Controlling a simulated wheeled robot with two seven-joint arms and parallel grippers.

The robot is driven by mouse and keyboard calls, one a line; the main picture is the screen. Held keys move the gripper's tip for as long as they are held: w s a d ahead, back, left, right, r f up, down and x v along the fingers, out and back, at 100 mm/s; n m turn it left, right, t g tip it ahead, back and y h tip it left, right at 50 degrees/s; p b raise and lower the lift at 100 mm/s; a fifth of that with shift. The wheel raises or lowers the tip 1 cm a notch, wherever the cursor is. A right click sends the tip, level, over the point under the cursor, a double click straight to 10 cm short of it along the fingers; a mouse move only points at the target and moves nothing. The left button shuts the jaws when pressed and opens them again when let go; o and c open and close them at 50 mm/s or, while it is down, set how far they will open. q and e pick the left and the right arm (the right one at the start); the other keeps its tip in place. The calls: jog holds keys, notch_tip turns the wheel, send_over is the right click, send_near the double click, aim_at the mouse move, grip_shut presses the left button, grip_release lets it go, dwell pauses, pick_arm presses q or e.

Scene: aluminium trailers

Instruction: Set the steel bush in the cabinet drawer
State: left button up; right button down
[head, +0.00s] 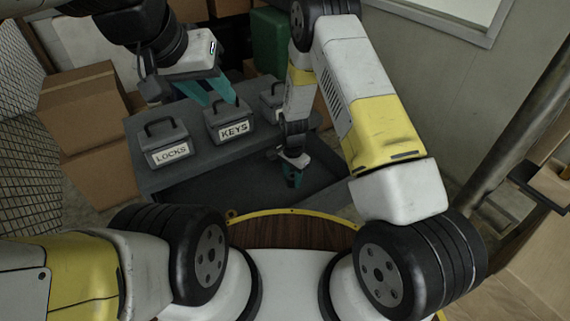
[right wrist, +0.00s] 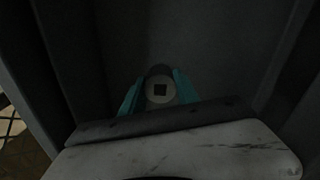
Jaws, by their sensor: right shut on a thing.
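The steel bush (right wrist: 160,90) shows end-on in the right wrist view as a pale round face with a dark square in its middle. My right gripper (right wrist: 158,92) is shut on it, one teal finger at each side. In the head view my right gripper (head: 293,180) points down over the dark open drawer (head: 225,190) of the grey cabinet (head: 200,155). Drawer walls seem to surround it in the wrist view; whether the bush touches the floor I cannot tell. My left gripper (head: 218,98) is empty, its teal fingers apart, above and behind the KEYS box.
A LOCKS box (head: 166,148), a KEYS box (head: 229,124) and a third handled box (head: 271,100) stand on the cabinet top. Cardboard boxes (head: 85,110) are stacked at left. A wood-topped surface with a yellow rim (head: 292,213) lies in front.

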aim_at(292, 193)
jog(key=shift+f, duration=2.5)
jog(key=shift+f, duration=0.1)
jog(key=c, duration=0.9)
grip_release()
